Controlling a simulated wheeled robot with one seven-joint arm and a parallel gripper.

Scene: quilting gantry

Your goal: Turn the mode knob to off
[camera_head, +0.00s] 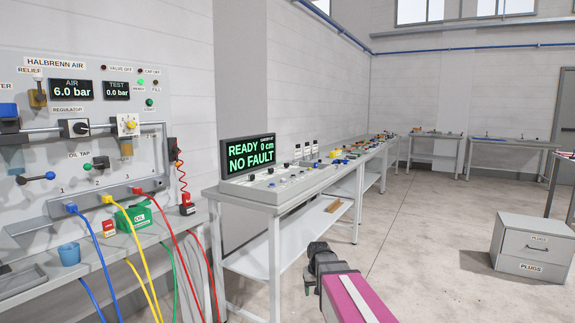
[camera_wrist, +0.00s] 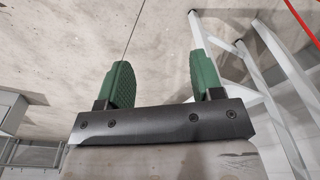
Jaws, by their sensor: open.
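No label reading "mode" is legible, so I cannot tell which knob is the mode knob. A grey console (camera_head: 262,196) with several small knobs and buttons stands on a bench, under a display (camera_head: 250,156) reading "READY 0 cm NO FAULT".
Blue, yellow and red hoses (camera_head: 137,240) hang from the left panel. A green box (camera_head: 134,217) and a blue cup (camera_head: 69,253) sit on the ledge below it. A drawer cabinet (camera_head: 530,247) marked "PLUGS" stands right. The middle floor (camera_head: 420,240) is clear.

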